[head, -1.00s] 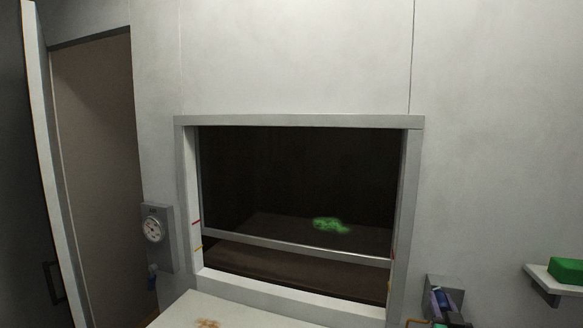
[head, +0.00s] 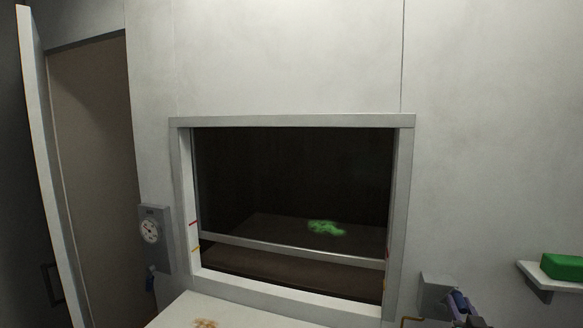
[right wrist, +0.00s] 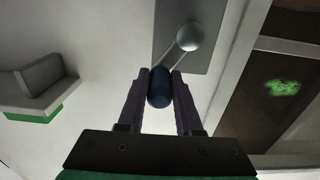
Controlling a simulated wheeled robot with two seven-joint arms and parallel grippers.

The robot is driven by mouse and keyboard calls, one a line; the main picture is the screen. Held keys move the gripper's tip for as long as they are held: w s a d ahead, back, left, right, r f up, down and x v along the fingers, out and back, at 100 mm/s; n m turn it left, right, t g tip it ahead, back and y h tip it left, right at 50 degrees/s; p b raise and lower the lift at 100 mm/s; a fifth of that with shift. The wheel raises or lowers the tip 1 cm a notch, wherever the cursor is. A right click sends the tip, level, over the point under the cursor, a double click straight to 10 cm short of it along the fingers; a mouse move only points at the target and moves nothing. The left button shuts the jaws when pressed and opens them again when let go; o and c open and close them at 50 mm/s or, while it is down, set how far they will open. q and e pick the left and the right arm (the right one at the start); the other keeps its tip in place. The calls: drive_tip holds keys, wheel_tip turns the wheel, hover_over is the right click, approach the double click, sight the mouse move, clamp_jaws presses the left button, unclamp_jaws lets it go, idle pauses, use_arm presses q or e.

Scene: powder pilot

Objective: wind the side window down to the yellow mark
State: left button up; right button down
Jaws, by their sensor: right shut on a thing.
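The side window (head: 290,190) is dark glass in a pale frame. Its lower edge bar (head: 290,250) slopes slightly in the picture, with a dark gap below it. On the left jamb, the yellow mark (head: 195,249) sits a little below the bar's left end, and a red mark (head: 193,223) is higher. My right gripper (head: 460,302) is at the bottom right, by the grey crank box (head: 437,290). In the right wrist view its fingers are shut on the dark blue crank knob (right wrist: 159,88); the crank arm runs to a round grey hub (right wrist: 190,37). My left gripper does not show.
A green glowing patch (head: 326,228) lies behind the glass. A gauge (head: 150,232) is on the wall left of the window. A shelf (head: 540,272) with a green block (head: 563,267) is at the right. A pale ledge (head: 240,312) with a brownish stain juts out below.

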drive_tip(key=shift+f+b, duration=0.4)
drive_tip(key=shift+f, duration=0.4)
drive_tip(key=d+f+b, duration=0.1)
drive_tip(key=f+b, duration=0.1)
drive_tip(key=f, duration=0.1)
drive_tip(key=d+f+b, duration=0.1)
drive_tip(key=shift+s+d+f+b, duration=0.2)
drive_tip(key=shift+s+d+b, duration=0.1)
drive_tip(key=shift+b, duration=0.05)
drive_tip(key=c, duration=0.7)
unclamp_jaws()
drive_tip(key=shift+s, duration=0.1)
